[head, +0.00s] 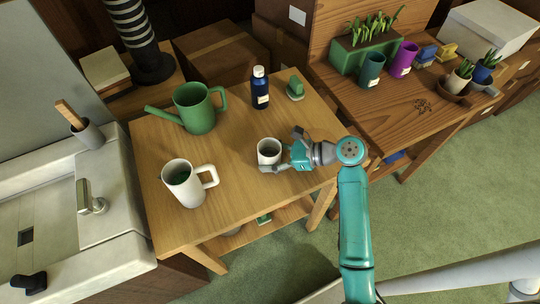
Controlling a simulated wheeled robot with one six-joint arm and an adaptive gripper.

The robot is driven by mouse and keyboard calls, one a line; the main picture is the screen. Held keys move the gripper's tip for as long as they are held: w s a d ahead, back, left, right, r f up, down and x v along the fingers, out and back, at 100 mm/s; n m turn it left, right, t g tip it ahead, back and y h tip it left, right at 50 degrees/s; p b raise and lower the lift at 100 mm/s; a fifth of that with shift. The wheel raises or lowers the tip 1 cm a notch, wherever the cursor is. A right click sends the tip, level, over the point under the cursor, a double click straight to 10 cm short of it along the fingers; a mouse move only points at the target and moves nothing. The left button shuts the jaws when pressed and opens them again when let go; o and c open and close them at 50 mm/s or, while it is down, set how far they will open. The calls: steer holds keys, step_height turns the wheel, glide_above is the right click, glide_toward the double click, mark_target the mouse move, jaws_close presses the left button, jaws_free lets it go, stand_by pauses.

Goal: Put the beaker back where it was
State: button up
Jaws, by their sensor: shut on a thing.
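The beaker, a small pale cup with a dark inside (269,151), is upright over the right part of the wooden table (240,195). My gripper (270,153) reaches in from the right and is shut on the beaker, with its fingers on either side of it. I cannot tell whether the beaker's base touches the table or is slightly above it. The fingers hide part of the beaker's right side.
A white jug (183,187) stands at front left and a green watering can (195,108) behind it. A blue bottle (260,90) and a green object (295,88) stand at the back. A second table (400,115) holds pots and a planter. A sink (50,220) is left.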

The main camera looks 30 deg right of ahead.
steer(key=shift+f, duration=0.1)
steer(key=o, duration=1.2)
steer(key=shift+s+d+r, duration=0.15)
steer(key=shift+d+r, duration=0.05)
steer(key=v, duration=1.1)
steer(key=shift+s+d, duration=0.15)
steer(key=shift+s, duration=0.1)
